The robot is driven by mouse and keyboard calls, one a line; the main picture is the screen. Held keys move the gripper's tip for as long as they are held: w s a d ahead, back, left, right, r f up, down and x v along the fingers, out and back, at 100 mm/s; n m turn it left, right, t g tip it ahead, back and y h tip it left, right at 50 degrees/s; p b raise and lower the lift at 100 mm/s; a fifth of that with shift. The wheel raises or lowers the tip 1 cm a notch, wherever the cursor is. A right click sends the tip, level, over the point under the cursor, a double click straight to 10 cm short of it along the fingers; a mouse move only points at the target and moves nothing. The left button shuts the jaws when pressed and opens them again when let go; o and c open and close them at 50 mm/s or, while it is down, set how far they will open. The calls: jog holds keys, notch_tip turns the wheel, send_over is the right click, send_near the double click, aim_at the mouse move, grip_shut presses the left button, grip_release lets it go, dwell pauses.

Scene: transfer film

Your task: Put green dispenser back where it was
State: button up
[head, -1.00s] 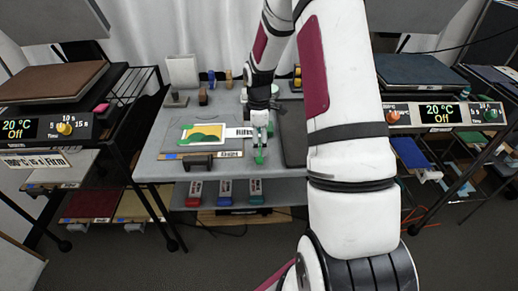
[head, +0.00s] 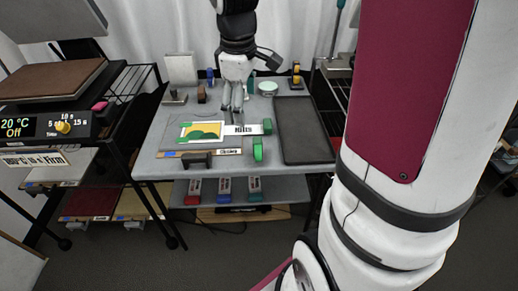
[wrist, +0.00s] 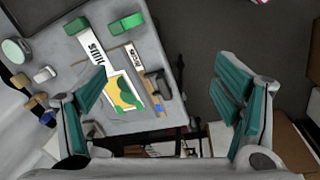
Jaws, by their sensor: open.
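A green block-like item (head: 258,150), possibly the green dispenser, stands on the grey table (head: 160,165) near its front edge; the wrist view shows it at top (wrist: 126,23). A second green piece (head: 267,126) is at the right end of a white strip lettered "Hills" (head: 241,130), also in the wrist view (wrist: 75,26). I cannot tell which the task names. My gripper (head: 235,108) is open and empty above the table, left of and behind both; its spread teal fingers (wrist: 160,72) show in the wrist view. A framed yellow-green picture (head: 203,131) lies left of it.
A dark tray (head: 303,130) lies at the table's right. A heat press (head: 50,80) stands at left.

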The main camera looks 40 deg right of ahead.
jog(key=s+a+r+m+t, duration=0.1)
jog(key=s+a+r+m, duration=0.1)
jog(key=s, duration=0.4)
jog(key=s+a+r+m, duration=0.2)
jog(key=s+a, duration=0.3)
jog(key=s, duration=0.2)
jog(key=s+a+r+m+t+y, duration=0.1)
jog(key=s+a+r+m, duration=0.1)
jog(key=s, duration=0.5)
jog(key=shift+a+m+t, duration=0.3)
jog(key=shift+a+m, duration=0.2)
jog(key=shift+a, duration=0.4)
